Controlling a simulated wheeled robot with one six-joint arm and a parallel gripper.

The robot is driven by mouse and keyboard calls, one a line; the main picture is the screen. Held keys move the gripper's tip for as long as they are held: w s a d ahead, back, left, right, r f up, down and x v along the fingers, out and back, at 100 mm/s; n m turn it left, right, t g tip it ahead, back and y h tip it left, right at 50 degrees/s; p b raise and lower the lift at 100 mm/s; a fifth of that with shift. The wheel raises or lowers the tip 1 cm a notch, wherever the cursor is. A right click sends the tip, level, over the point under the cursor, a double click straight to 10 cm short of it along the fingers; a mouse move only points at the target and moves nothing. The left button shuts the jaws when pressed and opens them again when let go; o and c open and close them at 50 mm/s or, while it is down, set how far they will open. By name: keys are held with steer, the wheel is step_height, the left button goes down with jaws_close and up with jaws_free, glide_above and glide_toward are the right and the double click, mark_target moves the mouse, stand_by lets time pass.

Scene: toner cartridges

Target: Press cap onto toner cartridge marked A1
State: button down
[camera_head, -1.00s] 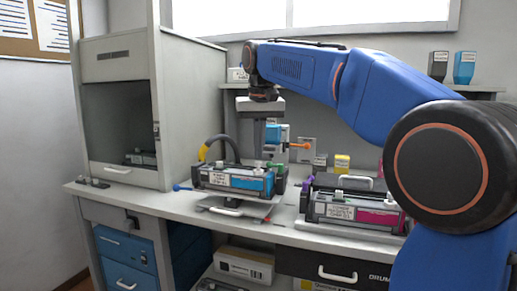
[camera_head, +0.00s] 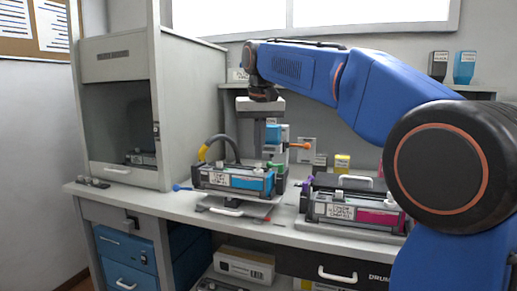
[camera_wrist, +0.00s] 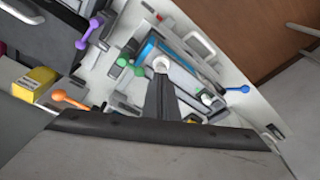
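A toner cartridge (camera_head: 232,181) with a cyan side and a white label lies on a stand on the bench; its label is too small to read. In the wrist view its cyan strip (camera_wrist: 148,50) shows beyond the fingers. My gripper (camera_head: 259,158) points straight down over the cartridge's right half. In the wrist view the fingers of my gripper (camera_wrist: 160,80) are together, with no gap between them. A round white cap (camera_wrist: 160,64) shows right at the fingertips; whether they touch it I cannot tell. The cap's seat is hidden.
A green-ended piece (camera_wrist: 124,62) sits beside the cartridge. A magenta cartridge (camera_head: 352,210) lies in a holder to the right. An orange-tipped piece (camera_head: 299,146) and a yellow box (camera_head: 342,163) are behind. A grey cabinet (camera_head: 120,110) stands to the left.

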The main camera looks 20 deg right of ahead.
steer(key=shift+f, duration=0.5)
steer(key=shift+r, duration=0.15)
stand_by(0.3)
step_height(320, 180, up, 7)
stand_by(1.0)
steer(key=s+d+f+t, duration=0.1)
steer(key=s+d+f, duration=0.2)
steer(key=s+f, duration=1.3)
steer(key=s+d+f+n+t, duration=0.1)
steer(key=s+d+f, duration=0.3)
steer(key=s+f, duration=1.3)
step_height(320, 180, down, 5)
steer(key=shift+s+r+t, duration=0.1)
steer(key=shift+s+t, duration=0.05)
steer(key=shift+t, duration=0.15)
